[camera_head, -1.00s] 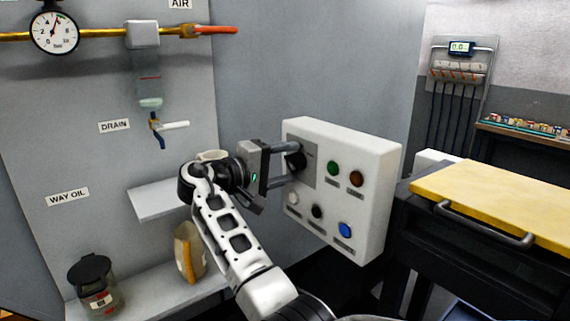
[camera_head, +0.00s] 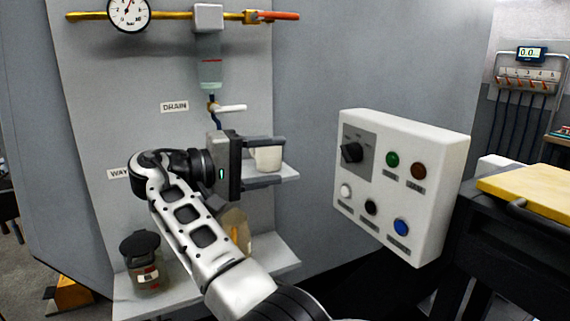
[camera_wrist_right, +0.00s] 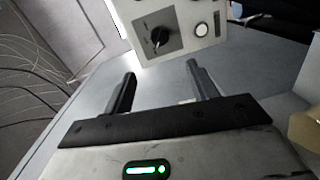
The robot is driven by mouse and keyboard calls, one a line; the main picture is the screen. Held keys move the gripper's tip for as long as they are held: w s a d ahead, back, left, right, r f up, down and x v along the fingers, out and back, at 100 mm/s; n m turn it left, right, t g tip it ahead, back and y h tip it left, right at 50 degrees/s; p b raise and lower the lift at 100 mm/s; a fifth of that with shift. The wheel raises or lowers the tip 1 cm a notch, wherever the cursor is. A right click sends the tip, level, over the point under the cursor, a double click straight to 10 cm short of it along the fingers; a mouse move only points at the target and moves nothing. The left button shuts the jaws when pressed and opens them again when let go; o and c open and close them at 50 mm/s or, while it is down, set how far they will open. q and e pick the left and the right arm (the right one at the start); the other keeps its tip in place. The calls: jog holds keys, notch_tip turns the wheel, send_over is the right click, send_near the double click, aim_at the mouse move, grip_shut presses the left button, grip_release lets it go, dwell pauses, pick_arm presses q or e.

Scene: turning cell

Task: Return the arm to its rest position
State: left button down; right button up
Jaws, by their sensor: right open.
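My right gripper (camera_head: 268,161) is open and empty in the head view. It is left of the white control box (camera_head: 423,160), with a clear gap between them. In the right wrist view its two fingers (camera_wrist_right: 158,84) stand wide apart with nothing between them. The control box carries a black rotary knob (camera_head: 351,152), which also shows beyond the fingers in the wrist view (camera_wrist_right: 159,37). Green, brown, white, black and blue buttons sit around it. My left gripper is not in view.
A dark-lidded jar (camera_head: 142,262) and a tan bottle (camera_head: 236,228) stand on the lower shelf. A drain valve (camera_head: 230,108) hangs above. A yellow-topped bench (camera_head: 535,188) is at right.

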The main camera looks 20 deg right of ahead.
jog(key=shift+a, duration=0.1)
dwell(0.3)
jog(key=w+d+f+n+t+y, duration=0.1)
jog(key=d+f+n+t+y, duration=0.15)
jog(key=f, duration=0.65)
jog(key=w+d+f+n+t+y, duration=0.1)
jog(key=d+f, duration=0.2)
jog(key=f, duration=0.6)
jog(key=s+d+f+n+t+y, duration=0.1)
jog(key=s+f+y, duration=0.3)
jog(key=f, duration=0.7)
jog(key=s+d+f+n+t+y, duration=0.15)
jog(key=s+f+y, duration=0.25)
jog(key=f, duration=0.7)
jog(key=s+a+f+m+t+y, duration=0.1)
jog(key=s+a+y, duration=0.3)
jog(key=s, duration=0.6)
jog(key=s+a+f+m+t+y, duration=0.1)
jog(key=s+a+m+t+y, duration=0.1)
jog(key=s+a+y, duration=0.2)
jog(key=s+a, duration=0.3)
jog(key=s, duration=0.3)
jog(key=shift+a+y, duration=0.25)
jog(key=shift+y, duration=0.1)
